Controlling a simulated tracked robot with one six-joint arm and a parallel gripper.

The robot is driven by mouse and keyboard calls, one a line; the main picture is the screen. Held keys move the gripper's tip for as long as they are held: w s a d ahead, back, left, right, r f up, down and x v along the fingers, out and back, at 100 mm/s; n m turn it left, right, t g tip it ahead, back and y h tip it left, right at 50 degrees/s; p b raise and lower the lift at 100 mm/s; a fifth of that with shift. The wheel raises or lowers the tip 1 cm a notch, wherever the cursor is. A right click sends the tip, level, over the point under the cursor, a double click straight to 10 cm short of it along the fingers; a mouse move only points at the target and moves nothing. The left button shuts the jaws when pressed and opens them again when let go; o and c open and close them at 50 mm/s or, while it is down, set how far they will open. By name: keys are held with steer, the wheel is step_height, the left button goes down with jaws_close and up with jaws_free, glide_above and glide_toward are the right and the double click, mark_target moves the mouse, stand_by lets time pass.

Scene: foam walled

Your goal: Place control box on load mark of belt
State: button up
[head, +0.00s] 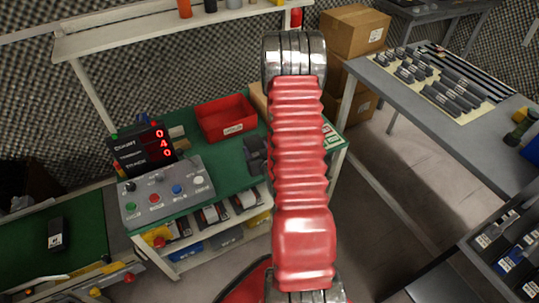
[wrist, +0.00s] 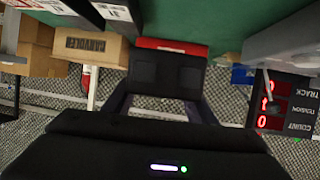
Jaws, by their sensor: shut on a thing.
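My gripper (head: 255,155) is mostly behind my red arm in the head view, above the green bench. A dark box with a white label (head: 55,233) lies on the green belt (head: 85,212) at the lower left. I cannot make out a load mark on the belt.
A grey button panel (head: 165,193) and a red-digit counter (head: 143,148) stand on the bench's left side. A red bin (head: 225,118) sits at its back. Cardboard boxes (head: 352,30) stand behind. A grey table (head: 450,120) with rows of dark parts is at right.

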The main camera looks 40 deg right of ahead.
steer(key=w+a+r+n+y, duration=0.1)
steer(key=w+a+r, duration=0.3)
steer(key=a, duration=0.7)
steer(key=w+a+r+n+t+y, duration=0.1)
steer(key=w+a+r, duration=0.3)
steer(key=a, duration=0.7)
steer(key=w+a+r+n+y, duration=0.2)
steer(key=w+a+r+y, duration=0.1)
steer(key=w+a, duration=0.5)
steer(key=a+r, duration=0.1)
steer(key=a, duration=0.2)
steer(key=shift+r+n+y, duration=0.25)
steer(key=shift+n+y, duration=0.05)
